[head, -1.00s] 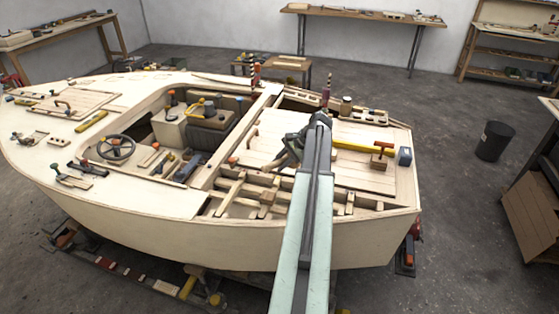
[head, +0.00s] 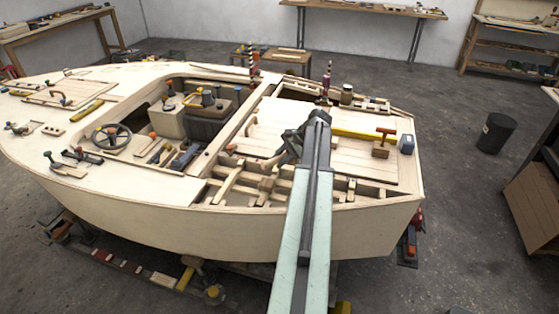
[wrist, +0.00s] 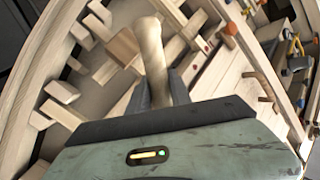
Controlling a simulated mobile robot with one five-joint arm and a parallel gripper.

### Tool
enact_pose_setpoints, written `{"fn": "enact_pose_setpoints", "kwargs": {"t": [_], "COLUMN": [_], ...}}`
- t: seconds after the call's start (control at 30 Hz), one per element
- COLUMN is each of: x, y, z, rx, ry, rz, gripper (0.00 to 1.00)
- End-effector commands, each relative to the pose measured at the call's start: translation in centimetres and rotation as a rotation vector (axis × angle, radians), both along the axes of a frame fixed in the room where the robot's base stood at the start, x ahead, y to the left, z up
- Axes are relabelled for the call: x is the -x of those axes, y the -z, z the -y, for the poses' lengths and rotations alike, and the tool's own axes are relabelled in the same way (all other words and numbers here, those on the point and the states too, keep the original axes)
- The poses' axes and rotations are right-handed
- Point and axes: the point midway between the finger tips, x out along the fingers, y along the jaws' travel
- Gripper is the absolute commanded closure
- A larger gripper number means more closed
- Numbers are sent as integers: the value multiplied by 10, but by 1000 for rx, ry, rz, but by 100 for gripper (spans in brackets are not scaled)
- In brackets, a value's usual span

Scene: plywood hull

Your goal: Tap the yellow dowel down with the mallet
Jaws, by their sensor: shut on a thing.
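My gripper (head: 284,153) is over the open framed part of the boat hull, beside the planked deck. In the wrist view its two dark fingers (wrist: 161,88) are shut on a pale wooden handle (wrist: 151,50), which I take to be the mallet's. The handle's rounded end points up in that picture. I cannot make out the mallet's head for sure. I cannot pick out the yellow dowel in either view. An orange-topped peg (wrist: 230,33) stands to the right of the gripper in the wrist view.
Wooden ribs and blocks (wrist: 62,92) crowd the frame around the gripper. A steering wheel (head: 111,137) is at the left.

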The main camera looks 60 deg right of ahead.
Motion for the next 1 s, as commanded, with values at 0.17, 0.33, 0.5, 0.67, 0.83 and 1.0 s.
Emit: {"fn": "enact_pose_setpoints", "kwargs": {"t": [0.17, 0.33, 0.5, 0.67, 0.83, 1.0], "x": [0, 0, 0, -1, -1, -1], "y": [12, 58, 36, 7, -5, -1], "z": [0, 0, 0, 0, -1, -1], "rx": [1, 1, 1, 0, 0, 0], "ry": [-1, -1, -1, -1, -1, -1], "rz": [0, 0, 0, 1, 1, 1], "gripper": [100, 100, 100, 100, 100, 100]}}
